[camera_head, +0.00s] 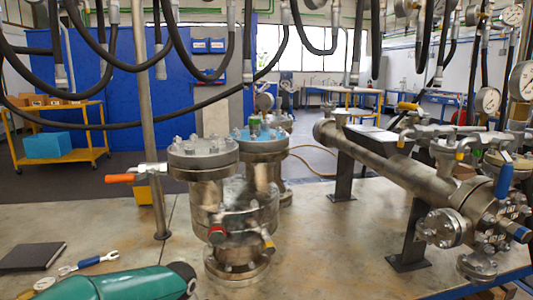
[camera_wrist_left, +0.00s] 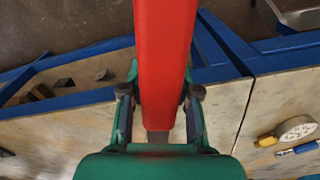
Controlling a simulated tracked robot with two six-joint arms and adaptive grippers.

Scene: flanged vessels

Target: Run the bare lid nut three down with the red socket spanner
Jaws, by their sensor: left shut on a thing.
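In the left wrist view my left gripper (camera_wrist_left: 160,92) is shut on a red bar-like tool (camera_wrist_left: 165,45), which looks like the red socket spanner. The tool runs up out of the picture, and its socket end cannot be made out. In the head view a steel vessel (camera_head: 235,205) stands upright on the table with a flanged lid (camera_head: 203,150) bearing several studs and nuts. Which nut is the bare nut three is too small to tell. A green arm part of mine (camera_head: 110,287) is at the bottom left; the gripper's fingers are not visible there. My right gripper is not in view.
A second vessel with a blue top (camera_head: 262,134) stands behind. A long flanged pipe assembly (camera_head: 400,150) fills the right. An orange-handled valve (camera_head: 122,178) and a post (camera_head: 150,110) stand left. A blue-handled spanner (camera_head: 88,262) and a dark flat block (camera_head: 32,257) lie front left. Hoses hang above.

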